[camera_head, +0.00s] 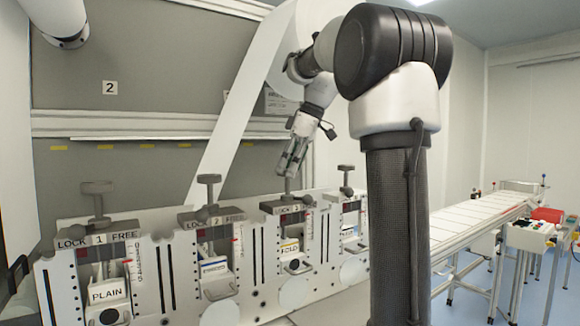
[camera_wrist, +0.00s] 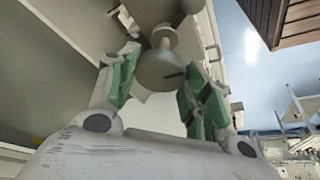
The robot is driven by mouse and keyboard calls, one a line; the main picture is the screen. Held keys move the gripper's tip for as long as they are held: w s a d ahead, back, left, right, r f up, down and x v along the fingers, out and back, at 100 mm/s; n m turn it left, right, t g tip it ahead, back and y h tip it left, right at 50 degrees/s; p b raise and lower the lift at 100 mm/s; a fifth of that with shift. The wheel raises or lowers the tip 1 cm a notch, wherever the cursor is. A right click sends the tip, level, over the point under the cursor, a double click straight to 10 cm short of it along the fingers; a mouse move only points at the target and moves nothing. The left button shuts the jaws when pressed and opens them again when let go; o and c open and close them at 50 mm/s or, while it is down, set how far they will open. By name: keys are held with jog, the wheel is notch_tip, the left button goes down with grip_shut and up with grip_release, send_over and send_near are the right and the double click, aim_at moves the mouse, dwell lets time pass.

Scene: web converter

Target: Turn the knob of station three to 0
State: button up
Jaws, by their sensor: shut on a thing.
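Station three (camera_head: 290,208) is the third of several stations from the left, with a "LOCK 3 FREE" plate and a red mark near the top of its scale. My gripper (camera_head: 292,172) reaches down from above onto the top of this station. The knob of station three (camera_wrist: 158,72) shows in the wrist view as a round grey piece with a dark line, between the green-padded fingers of my gripper (camera_wrist: 163,82). The gripper is shut on it. In the head view the fingers mostly hide the knob, and its setting cannot be read.
Station one (camera_head: 98,238), station two (camera_head: 210,218) and station four (camera_head: 348,196) stand beside it, each with an upright T-shaped handle. A white web (camera_head: 240,100) slants down behind them. A conveyor (camera_head: 470,222) and a red box (camera_head: 546,215) are at the right.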

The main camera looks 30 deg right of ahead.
jog(key=o, duration=1)
jog(key=shift+o, duration=0.2)
jog(key=v, duration=1.2)
jog(key=shift+f, duration=0.1)
jog(key=s+a+f+m+h, duration=0.1)
jog(key=s+a+f+m, duration=0.2)
jog(key=s+f, duration=0.4)
jog(key=s+a+f+m+t+h, duration=0.1)
jog(key=s+f, duration=0.5)
jog(key=f, duration=0.7)
jog(key=s+a+f+m+h, duration=0.1)
jog(key=s+a+f+m, duration=0.3)
jog(key=s+f, duration=0.3)
notch_tip(320, 180, down, 3)
jog(key=shift+s+a+r+m, duration=0.1)
jog(key=shift+s+a+m, duration=0.25)
jog(key=shift+m, duration=0.45)
